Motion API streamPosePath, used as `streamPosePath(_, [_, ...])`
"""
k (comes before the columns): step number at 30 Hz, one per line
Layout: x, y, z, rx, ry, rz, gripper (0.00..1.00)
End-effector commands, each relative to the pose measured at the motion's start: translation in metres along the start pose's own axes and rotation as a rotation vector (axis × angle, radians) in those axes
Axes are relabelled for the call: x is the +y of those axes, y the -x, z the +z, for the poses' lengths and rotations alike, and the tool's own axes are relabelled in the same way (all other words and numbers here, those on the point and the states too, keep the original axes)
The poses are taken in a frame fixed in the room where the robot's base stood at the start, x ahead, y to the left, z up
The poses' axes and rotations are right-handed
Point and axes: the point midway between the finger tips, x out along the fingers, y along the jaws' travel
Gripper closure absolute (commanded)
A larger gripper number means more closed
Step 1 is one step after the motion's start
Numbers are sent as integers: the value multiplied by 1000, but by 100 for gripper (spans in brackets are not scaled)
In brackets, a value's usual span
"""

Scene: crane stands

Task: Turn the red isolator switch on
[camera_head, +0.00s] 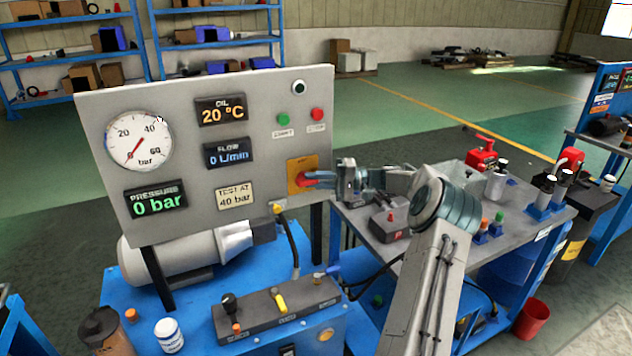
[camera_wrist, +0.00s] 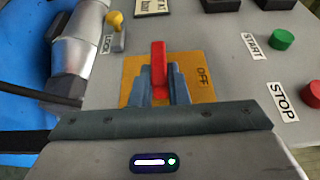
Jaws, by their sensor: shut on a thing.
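The red isolator switch (camera_wrist: 158,66) sits on a yellow-orange plate (camera_wrist: 200,88) on the grey panel. In the wrist view its red handle stands between my two fingers, and the word OFF is on the plate to its right. My gripper (camera_wrist: 160,88) is shut on the handle. In the head view my gripper (camera_head: 318,179) reaches the switch (camera_head: 303,180) from the right, and the plate (camera_head: 296,164) is at the panel's lower right. My fingers hide part of the handle there.
A green START button (camera_head: 283,119) and a red STOP button (camera_head: 317,114) sit above the switch. A yellow-knobbed lever (camera_wrist: 115,22) is close by in the wrist view. The panel's displays read 0 bar, 0 L/min and 20 °C. A grey-topped cart (camera_head: 400,250) stands right of the panel.

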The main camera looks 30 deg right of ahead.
Motion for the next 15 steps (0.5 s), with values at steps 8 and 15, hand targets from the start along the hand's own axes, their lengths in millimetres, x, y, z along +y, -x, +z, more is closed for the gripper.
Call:
streamPosePath(8, [0, 0, 0, 1, -2, -4, 100])
streamPosePath(15, [0, 0, 0, 0, -2, -3, 64])
